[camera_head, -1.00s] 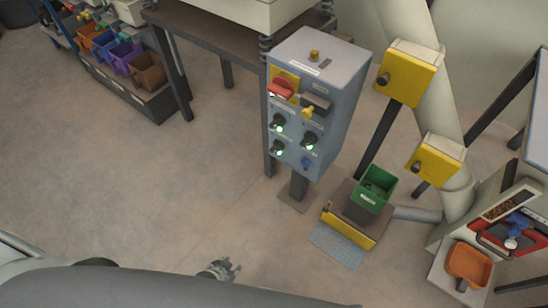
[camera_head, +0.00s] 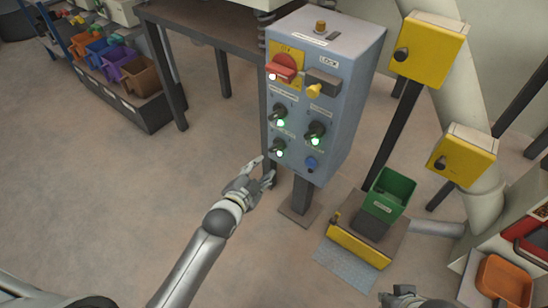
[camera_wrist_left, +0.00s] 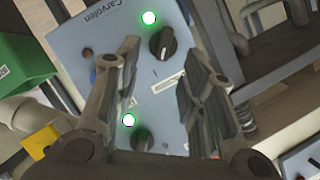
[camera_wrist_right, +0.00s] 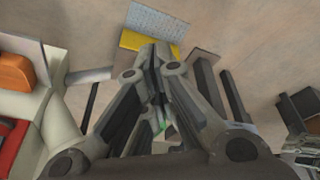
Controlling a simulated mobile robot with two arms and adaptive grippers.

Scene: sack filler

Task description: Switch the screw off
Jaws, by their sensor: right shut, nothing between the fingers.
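The grey-blue control box (camera_head: 340,60) stands on a post in the head view. Its front has three black rotary knobs, at upper left (camera_head: 280,111), right (camera_head: 317,130) and lower left (camera_head: 279,146), each beside a lit green lamp. I cannot read which label is the screw's. My left gripper (camera_head: 263,171) is open and empty, below and left of the box front. In the left wrist view, one black knob (camera_wrist_left: 162,42) shows between its fingers and another (camera_wrist_left: 142,140) lower down. My right gripper (camera_wrist_right: 155,75) is shut and empty, near the head view's bottom edge.
A red rotary switch (camera_head: 283,68) and a blue button (camera_head: 311,163) are also on the box. A green bin (camera_head: 388,195) stands on a low platform to the right, below yellow boxes (camera_head: 429,50).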

